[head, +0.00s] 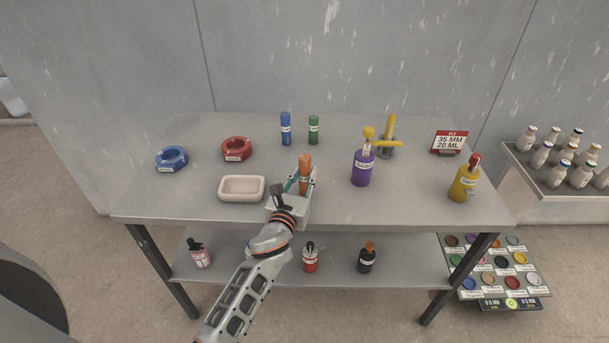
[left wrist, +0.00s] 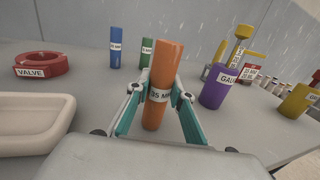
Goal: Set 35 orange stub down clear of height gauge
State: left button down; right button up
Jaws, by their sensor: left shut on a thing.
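The orange stub (head: 305,171), with a white "35 MM" label, is upright in my left gripper (head: 303,184). In the left wrist view the orange stub (left wrist: 163,70) stands between the teal fingers, which are closed on it near the label. Its lower end is at or just above the tabletop; I cannot tell whether it touches. The height gauge (head: 389,138), a yellow arm on a grey post and base, stands at the back right, apart from the stub. It also shows in the left wrist view (left wrist: 239,48), partly behind the purple bottle. My right gripper is not in view.
A purple bottle (head: 362,169) stands between stub and gauge. A cream tray (head: 241,197) is close left. Blue (head: 286,127) and green (head: 314,129) stubs stand behind. Red (head: 236,157) and blue (head: 171,165) rings lie left; a yellow bottle (head: 462,185) stands right. The front right tabletop is bare.

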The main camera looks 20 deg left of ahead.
pick_arm(q)
jog(key=shift+f, duration=0.15)
jog(key=c, duration=1.8)
grip_release()
jog(key=shift+r, duration=0.25)
jog(key=s, duration=1)
jog(key=shift+s+d+f, duration=0.1)
jog(key=shift+s+f, duration=0.1)
jog(key=shift+s, duration=0.1)
jog(key=shift+s+r, duration=0.15)
jog(key=shift+s, duration=0.55)
